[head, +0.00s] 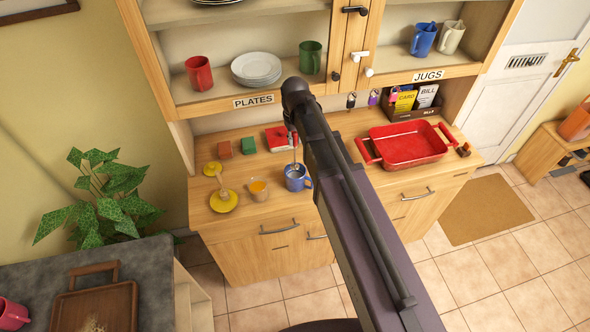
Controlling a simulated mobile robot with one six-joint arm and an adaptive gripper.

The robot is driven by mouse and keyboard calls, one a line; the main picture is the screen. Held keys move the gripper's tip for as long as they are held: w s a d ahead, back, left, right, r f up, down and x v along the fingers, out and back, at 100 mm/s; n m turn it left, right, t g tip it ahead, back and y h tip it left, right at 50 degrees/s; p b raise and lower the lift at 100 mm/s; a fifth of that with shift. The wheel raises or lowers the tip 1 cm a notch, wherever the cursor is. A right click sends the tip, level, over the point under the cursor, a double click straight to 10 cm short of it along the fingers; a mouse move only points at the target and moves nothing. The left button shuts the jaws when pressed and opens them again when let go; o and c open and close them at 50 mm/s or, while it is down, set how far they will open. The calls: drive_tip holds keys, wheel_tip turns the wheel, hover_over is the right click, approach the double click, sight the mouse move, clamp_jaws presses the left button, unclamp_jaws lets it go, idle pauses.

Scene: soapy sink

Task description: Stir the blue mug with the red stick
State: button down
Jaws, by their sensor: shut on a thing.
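The blue mug (294,182) stands upright on the wooden counter, its handle to the right. My gripper (292,136) is above the mug, small and partly hidden by my arm. It is shut on a thin stick (295,157) that points down to the mug. The stick's lower end appears to be inside the mug, but the mug's inside is too small to see well. The stick looks pale here, and I cannot make out red on it.
A glass jug with orange liquid (259,189) and a yellow dish (223,201) stand left of the mug. A red tray (408,149) is to the right; shelves hang above.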

drive_tip(key=shift+r+p, duration=1.15)
drive_tip(key=shift+r, duration=0.25)
drive_tip(key=shift+s, duration=0.15)
